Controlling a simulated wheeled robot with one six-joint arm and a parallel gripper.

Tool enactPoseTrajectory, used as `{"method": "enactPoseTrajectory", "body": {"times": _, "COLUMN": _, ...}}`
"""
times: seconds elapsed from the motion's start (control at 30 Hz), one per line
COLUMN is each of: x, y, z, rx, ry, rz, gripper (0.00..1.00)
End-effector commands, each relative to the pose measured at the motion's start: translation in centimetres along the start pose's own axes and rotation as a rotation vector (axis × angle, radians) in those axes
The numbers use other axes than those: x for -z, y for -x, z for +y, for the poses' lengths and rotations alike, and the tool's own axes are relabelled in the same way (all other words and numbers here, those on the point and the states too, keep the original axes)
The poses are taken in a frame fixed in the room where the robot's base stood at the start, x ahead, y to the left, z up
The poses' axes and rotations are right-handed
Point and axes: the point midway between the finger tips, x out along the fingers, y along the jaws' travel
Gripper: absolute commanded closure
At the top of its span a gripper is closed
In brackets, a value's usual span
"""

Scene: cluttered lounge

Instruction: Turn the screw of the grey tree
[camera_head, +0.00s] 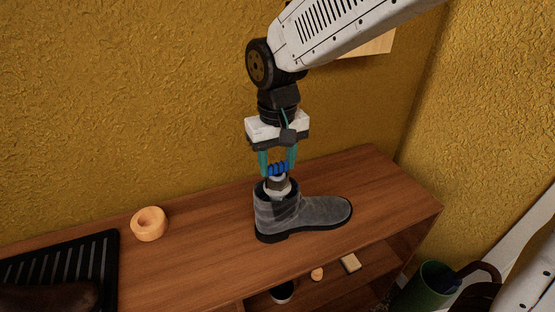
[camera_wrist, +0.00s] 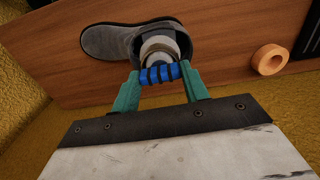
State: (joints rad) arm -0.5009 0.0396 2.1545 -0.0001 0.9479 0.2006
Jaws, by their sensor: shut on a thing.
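A grey boot (camera_head: 315,212) stands upright on the wooden cabinet, its toe to the right. A pale shoe tree sits in its shaft, and its whitish top (camera_head: 277,187) shows above the opening. The blue ridged screw knob (camera_head: 278,169) is on top of the tree. My gripper (camera_head: 277,164) points straight down, with its teal fingers shut on the blue knob from both sides. In the wrist view the knob (camera_wrist: 160,74) lies between the fingertips, with the boot (camera_wrist: 108,42) beyond. The lower part of the tree is hidden inside the boot.
The wooden cabinet top (camera_head: 200,240) is bare around the boot. An orange ring (camera_head: 149,224) and a black slatted rack (camera_head: 70,265) are to the left. Small items lie on the shelf below. A yellow wall is close behind; a green bin (camera_head: 433,286) stands at lower right.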

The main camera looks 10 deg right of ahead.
Motion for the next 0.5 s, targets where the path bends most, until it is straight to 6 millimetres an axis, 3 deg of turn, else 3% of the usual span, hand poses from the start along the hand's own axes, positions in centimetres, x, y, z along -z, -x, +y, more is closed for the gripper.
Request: {"method": "enactPoseTrajectory", "body": {"times": 0.5, "x": 0.03, "y": 0.06, "z": -0.01, "rx": 0.001, "ry": -0.332, "rz": 0.001, "gripper": 0.78}}
